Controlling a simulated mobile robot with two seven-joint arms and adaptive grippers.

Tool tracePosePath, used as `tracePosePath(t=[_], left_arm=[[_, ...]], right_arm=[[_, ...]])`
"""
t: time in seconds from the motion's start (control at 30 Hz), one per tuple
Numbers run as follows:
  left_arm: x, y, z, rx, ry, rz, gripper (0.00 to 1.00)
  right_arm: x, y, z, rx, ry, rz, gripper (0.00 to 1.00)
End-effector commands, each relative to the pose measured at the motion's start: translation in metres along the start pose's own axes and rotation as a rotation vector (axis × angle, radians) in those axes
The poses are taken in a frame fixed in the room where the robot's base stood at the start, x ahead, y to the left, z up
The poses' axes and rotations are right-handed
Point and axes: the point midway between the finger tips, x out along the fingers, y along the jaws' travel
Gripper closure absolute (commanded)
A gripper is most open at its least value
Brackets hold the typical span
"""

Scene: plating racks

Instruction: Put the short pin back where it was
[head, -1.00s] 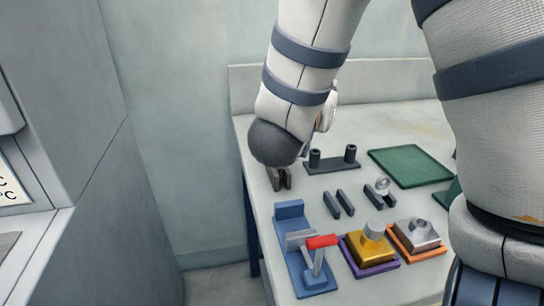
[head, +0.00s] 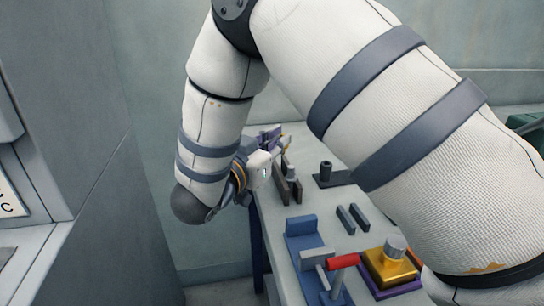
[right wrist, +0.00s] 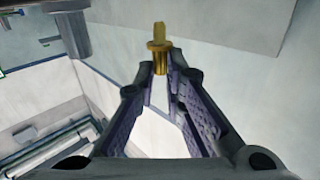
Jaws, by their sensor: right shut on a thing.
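A short brass-coloured pin (right wrist: 159,45) with a collar sits between the fingertips of my right gripper (right wrist: 160,75) in the right wrist view, pointing away from the palm. My right gripper (head: 277,142) is shut on it. In the head view the gripper is above the table's far left corner, behind the nearest dark slotted holder (head: 289,190); the pin is too small to make out there. A grey cylinder (head: 291,173) shows at that holder; I cannot tell whether it stands in it. A black base with a post (head: 326,171) is to the right, partly behind my arm. My left gripper is not in view.
A blue fixture with a red handle (head: 342,261) and a gold block on a purple base (head: 389,268) stand at the front. Another dark slotted pair (head: 352,218) is empty. My right arm covers the table's right part. A grey cabinet (head: 60,100) is at left.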

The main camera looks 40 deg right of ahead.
Motion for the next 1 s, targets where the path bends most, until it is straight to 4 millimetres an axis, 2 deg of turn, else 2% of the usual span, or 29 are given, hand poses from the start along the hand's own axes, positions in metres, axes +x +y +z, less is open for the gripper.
tracePosePath(t=[0.03,0.17,0.53,0.57,0.63,0.97,1.0], left_arm=[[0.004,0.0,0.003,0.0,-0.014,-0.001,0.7],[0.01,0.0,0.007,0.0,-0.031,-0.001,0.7],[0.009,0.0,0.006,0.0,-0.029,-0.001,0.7],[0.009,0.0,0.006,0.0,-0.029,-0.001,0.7],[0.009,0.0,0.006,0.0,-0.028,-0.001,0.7],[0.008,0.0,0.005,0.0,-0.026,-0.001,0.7],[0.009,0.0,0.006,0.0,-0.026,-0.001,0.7]], right_arm=[[-0.002,-0.005,0.011,-0.006,-0.002,-0.002,1.0],[-0.002,-0.003,0.036,-0.007,-0.002,-0.002,1.0],[-0.002,-0.002,0.038,0.002,0.0,-0.002,1.0],[-0.002,-0.002,0.038,0.002,0.0,-0.003,0.85],[-0.002,-0.002,0.038,0.002,-0.001,-0.003,0.69],[-0.001,-0.002,0.033,0.004,0.0,-0.002,0.69],[-0.007,-0.003,0.034,0.002,-0.001,-0.004,0.69]])
